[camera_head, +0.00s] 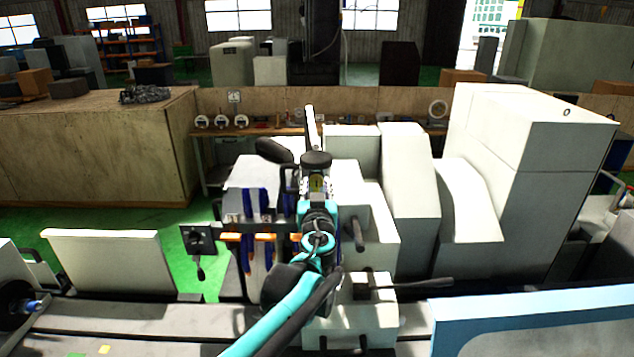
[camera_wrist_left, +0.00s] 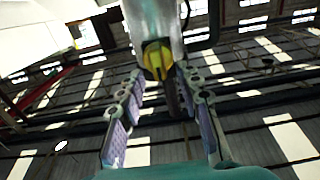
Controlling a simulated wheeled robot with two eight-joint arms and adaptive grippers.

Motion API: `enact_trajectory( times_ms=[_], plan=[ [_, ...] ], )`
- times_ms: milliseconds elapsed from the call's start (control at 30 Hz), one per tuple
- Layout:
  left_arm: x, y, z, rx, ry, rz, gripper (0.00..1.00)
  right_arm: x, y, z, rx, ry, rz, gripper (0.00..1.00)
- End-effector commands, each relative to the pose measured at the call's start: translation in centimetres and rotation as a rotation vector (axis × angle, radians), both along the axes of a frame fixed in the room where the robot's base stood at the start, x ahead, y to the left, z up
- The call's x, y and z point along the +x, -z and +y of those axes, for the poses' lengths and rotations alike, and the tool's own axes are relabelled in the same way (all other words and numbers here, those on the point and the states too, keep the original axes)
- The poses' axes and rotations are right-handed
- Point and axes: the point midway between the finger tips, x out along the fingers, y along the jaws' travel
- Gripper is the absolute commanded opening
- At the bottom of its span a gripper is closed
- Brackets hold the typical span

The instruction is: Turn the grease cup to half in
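In the left wrist view a yellow cap (camera_wrist_left: 157,58), which looks like the grease cup, sits on the end of a pale grey cylindrical housing. My left gripper (camera_wrist_left: 160,76) is open, with its lavender-padded fingers spread and their tips close to either side of the cap. I cannot tell whether either finger touches it. In the head view my teal left arm reaches up to the machine's centre. The left gripper (camera_head: 317,192) is small there, just below a spot of yellow (camera_head: 317,182) under a black round knob. The cup's turn position is not readable. My right gripper is not in view.
A black round knob (camera_head: 316,159) and a dark oval part (camera_head: 274,150) sit close above the gripper. White machine housings (camera_head: 408,185) stand to the right. A lever (camera_head: 420,284) sticks out at lower right. A wooden partition (camera_head: 90,150) stands behind at left.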

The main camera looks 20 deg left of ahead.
Motion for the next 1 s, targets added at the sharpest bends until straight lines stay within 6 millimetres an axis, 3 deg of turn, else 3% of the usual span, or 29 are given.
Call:
enact_trajectory(
  times_ms=[367,500,1000],
  plan=[
    [0.84,0.05,0.23,0.0,0.001,0.0,0.34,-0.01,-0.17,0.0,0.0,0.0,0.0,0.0],
    [0.83,0.04,0.24,0.0,0.001,0.0,0.0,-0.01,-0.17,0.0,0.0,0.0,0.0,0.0],
    [0.84,0.07,0.14,0.06,0.0,0.017,0.0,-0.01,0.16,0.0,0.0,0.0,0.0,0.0]
  ],
)
